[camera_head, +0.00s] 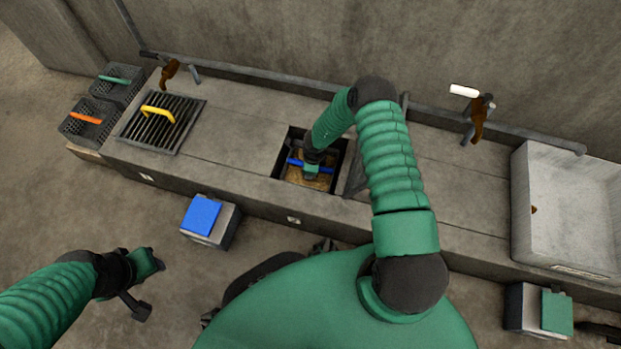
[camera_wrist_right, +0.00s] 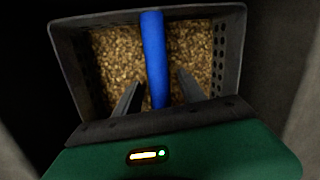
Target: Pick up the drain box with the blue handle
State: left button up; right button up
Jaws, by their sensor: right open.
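The drain box (camera_wrist_right: 232,60) is a dark, perforated box filled with brown grain (camera_wrist_right: 110,55). A blue handle (camera_wrist_right: 155,55) spans it. In the head view the box sits in a square opening in the counter, with its blue handle (camera_head: 325,169) partly hidden by my right gripper (camera_head: 311,174). In the right wrist view my right gripper (camera_wrist_right: 158,92) is open, with one finger on each side of the blue handle. Whether the fingers touch it I cannot tell. My left gripper (camera_head: 150,264) is over the floor at the left, away from the counter.
A slatted grate (camera_head: 186,117) with a yellow handle lies on the counter's left part. Baskets with green (camera_head: 115,79) and orange (camera_head: 86,118) handles stand at the far left. A white basin (camera_head: 565,200) is at the right. A blue-lidded box (camera_head: 203,216) stands before the counter.

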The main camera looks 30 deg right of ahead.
jog(key=shift+w, duration=0.1)
grip_shut()
jog(key=shift+f, duration=0.1)
dwell(1.1)
